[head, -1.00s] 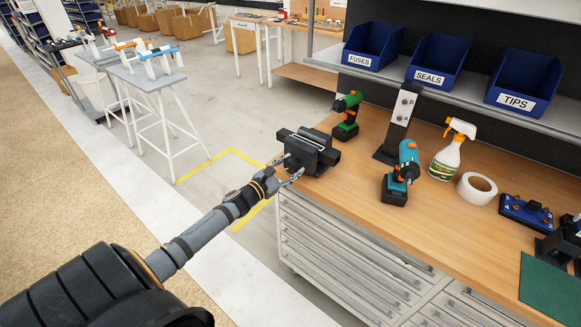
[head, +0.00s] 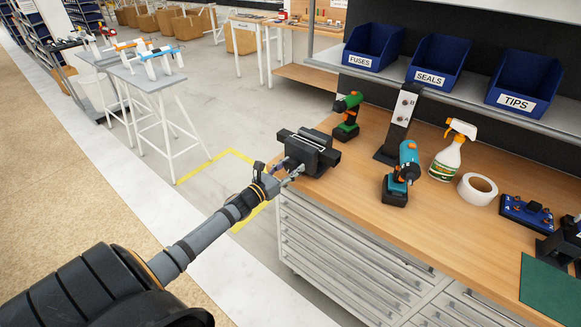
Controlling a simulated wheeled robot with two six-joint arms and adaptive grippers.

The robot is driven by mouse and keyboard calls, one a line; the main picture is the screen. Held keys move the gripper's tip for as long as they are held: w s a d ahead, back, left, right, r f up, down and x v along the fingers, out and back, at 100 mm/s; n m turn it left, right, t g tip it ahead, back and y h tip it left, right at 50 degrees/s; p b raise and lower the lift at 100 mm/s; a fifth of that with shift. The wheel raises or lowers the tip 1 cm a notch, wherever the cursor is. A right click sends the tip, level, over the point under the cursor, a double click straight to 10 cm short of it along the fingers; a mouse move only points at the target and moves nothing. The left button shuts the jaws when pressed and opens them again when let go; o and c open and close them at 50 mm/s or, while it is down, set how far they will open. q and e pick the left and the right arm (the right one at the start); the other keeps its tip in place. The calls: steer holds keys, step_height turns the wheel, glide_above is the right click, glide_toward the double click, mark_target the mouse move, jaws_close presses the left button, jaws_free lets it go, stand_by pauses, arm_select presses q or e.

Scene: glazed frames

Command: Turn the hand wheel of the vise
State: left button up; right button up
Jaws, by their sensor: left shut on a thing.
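The dark vise (head: 312,150) sits on the left front corner of the wooden workbench. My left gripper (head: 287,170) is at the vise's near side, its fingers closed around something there. That is where the hand wheel sits, but the fingers and the small size hide most of it. My left arm reaches in from the lower left. My right gripper is not in view.
On the workbench (head: 420,225) stand a green drill (head: 347,115), a teal drill (head: 403,175), a black post (head: 398,125), a spray bottle (head: 452,150) and a tape roll (head: 477,189). Blue bins (head: 437,60) line the shelf above. Drawers (head: 340,250) are below.

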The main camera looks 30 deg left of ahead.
arm_select(q)
steer(key=n+p, duration=0.2)
steer(key=n, duration=0.5)
steer(key=shift+t, duration=0.3)
steer(key=n+y+p, duration=0.1)
steer(key=n+p, duration=0.1)
steer(key=n, duration=0.4)
steer(key=shift+r+n, duration=0.15)
steer(key=shift+n, duration=0.25)
steer(key=n+y+p, duration=0.1)
steer(key=n, duration=0.6)
steer(key=shift+p, duration=0.4)
steer(key=n+p, duration=0.1)
steer(key=n, duration=0.4)
steer(key=shift+y, duration=0.4)
steer(key=shift+r, duration=0.15)
steer(key=o, duration=0.8)
steer(key=shift+w, duration=0.1)
steer(key=o, duration=0.4)
steer(key=shift+f+n, duration=0.3)
steer(key=shift+c, duration=0.2)
